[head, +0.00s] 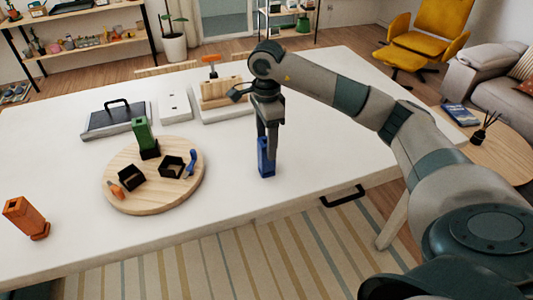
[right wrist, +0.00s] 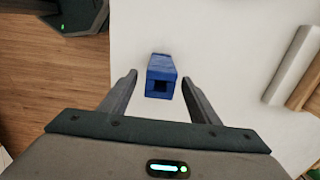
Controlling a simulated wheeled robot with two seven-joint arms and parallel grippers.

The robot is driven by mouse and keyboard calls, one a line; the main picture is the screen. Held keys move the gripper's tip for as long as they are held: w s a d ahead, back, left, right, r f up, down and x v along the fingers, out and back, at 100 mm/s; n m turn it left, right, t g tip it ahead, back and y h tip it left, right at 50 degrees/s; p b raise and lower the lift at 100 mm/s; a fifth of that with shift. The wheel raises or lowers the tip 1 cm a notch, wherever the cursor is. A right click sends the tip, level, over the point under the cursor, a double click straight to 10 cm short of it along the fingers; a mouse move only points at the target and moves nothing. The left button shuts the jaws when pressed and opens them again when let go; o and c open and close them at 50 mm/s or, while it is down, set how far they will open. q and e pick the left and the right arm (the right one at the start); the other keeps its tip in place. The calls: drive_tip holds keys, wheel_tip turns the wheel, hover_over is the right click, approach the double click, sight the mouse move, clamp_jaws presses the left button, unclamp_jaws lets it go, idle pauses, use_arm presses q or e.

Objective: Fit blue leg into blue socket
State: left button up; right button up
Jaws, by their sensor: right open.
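The blue leg (head: 264,166) stands upright on the white table, right of the round wooden board (head: 150,203). My right gripper (head: 268,145) points down over it, open. In the right wrist view the blue leg (right wrist: 161,68) shows between the two open fingers (right wrist: 160,78), with a gap on each side. A black open socket (head: 171,167) on the board has a blue piece (head: 191,160) at its right side; I take it for the blue socket. My left gripper is not in view.
A green leg (head: 141,130) stands in a black socket at the board's back. Another open black socket (head: 131,178) has an orange piece (head: 117,190) beside it. An orange leg (head: 22,215) stands at far left. A grey case (head: 115,121) and wooden block (head: 222,93) lie behind.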

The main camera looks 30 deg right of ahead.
drive_tip(key=shift+f, duration=0.65)
drive_tip(key=shift+f, duration=0.1)
drive_tip(key=shift+f+p, duration=0.85)
drive_tip(key=shift+p, duration=0.3)
wheel_tip(320, 180, down, 2)
drive_tip(key=shift+f+p, duration=0.1)
drive_tip(key=shift+p, duration=0.4)
drive_tip(key=shift+f, duration=0.6)
drive_tip(key=c, duration=1.3)
drive_tip(key=shift+r, duration=0.1)
